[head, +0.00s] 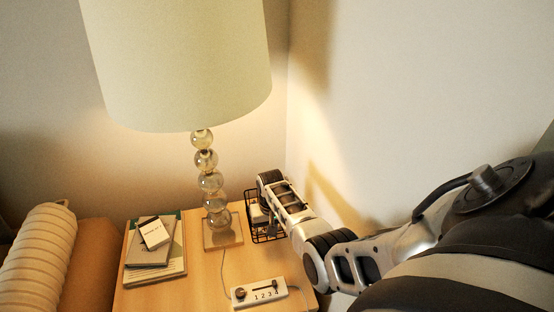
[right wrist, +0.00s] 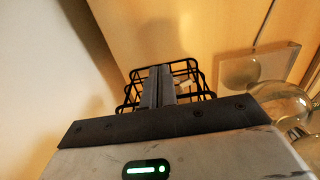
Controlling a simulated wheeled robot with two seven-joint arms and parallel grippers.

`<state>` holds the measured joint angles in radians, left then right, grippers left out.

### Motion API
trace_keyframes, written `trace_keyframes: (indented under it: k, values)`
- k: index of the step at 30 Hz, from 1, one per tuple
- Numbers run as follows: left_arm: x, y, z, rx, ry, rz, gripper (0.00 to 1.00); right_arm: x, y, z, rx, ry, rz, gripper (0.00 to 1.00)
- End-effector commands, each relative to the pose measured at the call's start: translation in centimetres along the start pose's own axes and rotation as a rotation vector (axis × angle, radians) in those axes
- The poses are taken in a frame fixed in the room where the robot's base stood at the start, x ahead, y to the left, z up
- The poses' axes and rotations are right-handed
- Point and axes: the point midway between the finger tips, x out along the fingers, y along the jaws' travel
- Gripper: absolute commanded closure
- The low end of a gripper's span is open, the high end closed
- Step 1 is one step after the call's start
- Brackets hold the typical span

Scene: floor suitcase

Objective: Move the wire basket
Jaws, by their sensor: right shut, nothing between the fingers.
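The black wire basket (head: 254,236) stands on the wooden side table at its right side, beside the lamp base and near the wall. Some pale contents show inside it, but I cannot tell what they are. My right gripper reaches down over the basket; in the head view its fingers are hidden by my own arm. In the right wrist view, the shut fingers of my right gripper (right wrist: 161,86) are over the wire basket (right wrist: 204,80), with nothing between them. The fingers hide the middle of the basket. My left gripper is not in view.
The wall (head: 380,100) is close on the right. A sofa with a cushion (head: 35,255) is at the left.

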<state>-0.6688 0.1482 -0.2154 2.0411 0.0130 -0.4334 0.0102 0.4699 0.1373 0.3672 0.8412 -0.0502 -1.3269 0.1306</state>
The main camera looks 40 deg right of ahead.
Motion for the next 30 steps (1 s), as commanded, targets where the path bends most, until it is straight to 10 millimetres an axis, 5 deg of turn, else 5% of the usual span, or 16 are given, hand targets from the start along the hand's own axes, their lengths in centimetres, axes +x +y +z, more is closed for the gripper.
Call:
trace_keyframes:
  k: [9,21,30]
  values:
    - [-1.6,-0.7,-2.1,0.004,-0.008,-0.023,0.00,-1.1,-0.8,3.3,-0.006,-0.002,0.000,1.00]
    - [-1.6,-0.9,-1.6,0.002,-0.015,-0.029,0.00,-8.5,-0.7,2.9,-0.004,0.002,-0.001,1.00]
    - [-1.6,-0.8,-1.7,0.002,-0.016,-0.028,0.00,-10.0,-0.8,3.0,-0.004,-0.001,0.000,1.00]
